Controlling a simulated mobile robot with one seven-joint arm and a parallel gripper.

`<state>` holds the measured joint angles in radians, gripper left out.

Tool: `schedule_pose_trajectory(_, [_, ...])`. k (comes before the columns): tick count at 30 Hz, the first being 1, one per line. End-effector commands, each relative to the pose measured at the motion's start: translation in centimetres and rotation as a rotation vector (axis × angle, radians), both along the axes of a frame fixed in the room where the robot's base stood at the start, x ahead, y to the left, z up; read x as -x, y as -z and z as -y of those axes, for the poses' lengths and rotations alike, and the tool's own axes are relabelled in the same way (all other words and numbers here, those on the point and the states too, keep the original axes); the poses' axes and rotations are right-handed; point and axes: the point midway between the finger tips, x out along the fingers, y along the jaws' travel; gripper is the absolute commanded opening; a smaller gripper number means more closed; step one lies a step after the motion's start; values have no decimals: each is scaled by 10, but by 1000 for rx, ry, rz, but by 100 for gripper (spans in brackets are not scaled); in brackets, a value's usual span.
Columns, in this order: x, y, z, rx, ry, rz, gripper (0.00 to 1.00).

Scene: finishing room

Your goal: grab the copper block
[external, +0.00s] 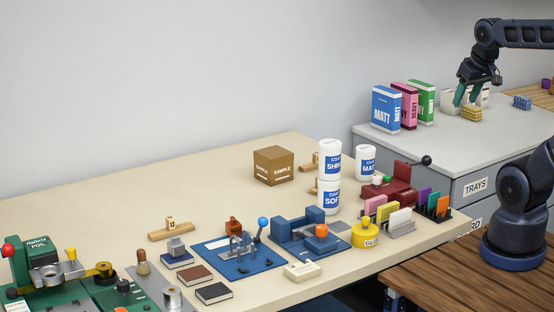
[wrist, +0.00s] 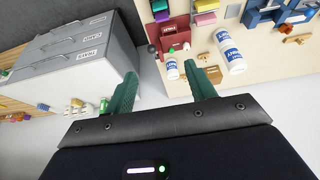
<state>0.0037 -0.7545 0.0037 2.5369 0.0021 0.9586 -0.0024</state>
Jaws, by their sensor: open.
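A small copper-brown block (external: 233,227) stands on the cream table, behind a blue plate with a lever; it looks like the copper block, but it is too small to be sure. My gripper (external: 466,98) is at the upper right, over the grey cabinet, far from that block. Its two green fingers point down and are apart, with nothing between them. In the wrist view my gripper (wrist: 161,68) is also open and empty.
The grey cabinet (external: 450,146) carries upright boxes (external: 386,108) and a yellow block (external: 471,114) near my fingers. White tubs (external: 329,160), a cardboard box (external: 273,166) and a red tool (external: 392,186) stand on the table.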

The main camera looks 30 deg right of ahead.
Motion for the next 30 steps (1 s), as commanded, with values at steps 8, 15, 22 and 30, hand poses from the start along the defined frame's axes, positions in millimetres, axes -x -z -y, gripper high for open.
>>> schedule_pose_trajectory(8, [0, 0, 0, 0, 0, 0, 55])
schedule_pose_trajectory(15, [0, 0, 0, 0, 0, 0, 59])
schedule_pose_trajectory(22, [-7, -3, -3, 4, -20, -6, 59])
schedule_pose_trajectory(30, [-61, -18, -30, 37, -160, -50, 59])
